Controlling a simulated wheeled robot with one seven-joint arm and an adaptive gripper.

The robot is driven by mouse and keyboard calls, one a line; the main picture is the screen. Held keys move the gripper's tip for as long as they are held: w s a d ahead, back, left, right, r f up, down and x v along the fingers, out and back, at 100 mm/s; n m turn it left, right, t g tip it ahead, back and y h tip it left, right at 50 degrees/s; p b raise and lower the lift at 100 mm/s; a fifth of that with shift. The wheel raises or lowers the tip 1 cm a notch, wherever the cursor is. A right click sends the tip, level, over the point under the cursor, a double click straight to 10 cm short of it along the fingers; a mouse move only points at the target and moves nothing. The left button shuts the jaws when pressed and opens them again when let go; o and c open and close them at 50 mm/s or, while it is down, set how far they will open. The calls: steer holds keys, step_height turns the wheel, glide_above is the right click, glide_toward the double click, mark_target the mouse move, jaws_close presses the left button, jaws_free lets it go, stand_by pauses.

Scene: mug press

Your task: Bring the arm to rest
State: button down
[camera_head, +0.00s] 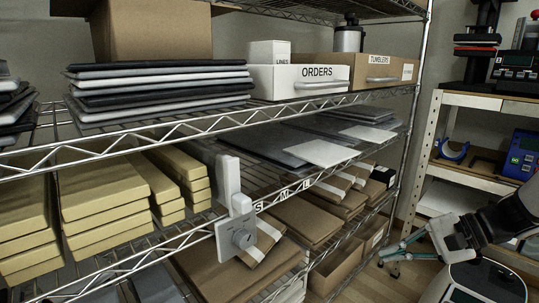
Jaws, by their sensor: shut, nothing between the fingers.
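My gripper (385,255) shows at the lower right, shut and empty, with its fingers pointing left. My arm, with white and black links, reaches in from the right edge behind it. The gripper is low, in front of the gap between the wire shelving and the bench at the right. It appears apart from both. Its fingertips are small in this view.
A wire shelving unit (225,118) with boxes, folders and cartons fills the left and middle. A bench (466,100) with a blue-faced machine (523,152) stands at the right. Some wooden floor shows below.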

steer(key=s+a+r+n+g+h, duration=0.2)
steer(key=s+a+r+n, duration=0.1)
steer(key=s+a, duration=0.3)
steer(key=s+a+r+n+g+h, duration=0.25)
steer(key=s+a, duration=0.25)
steer(key=s, duration=0.3)
steer(key=s+d+r+n+h, duration=0.1)
steer(key=s+n+h, duration=0.2)
steer(key=s, duration=0.5)
steer(key=s+d+n+h, duration=0.2)
steer(key=s+h, duration=0.1)
steer(key=s, duration=0.5)
step_height(320, 180, up, 36)
steer(key=t+p, duration=0.4)
steer(key=p, duration=3)
steer(key=shift+w, duration=0.15)
steer(key=shift+f+n, duration=0.1)
steer(key=shift+n, duration=0.15)
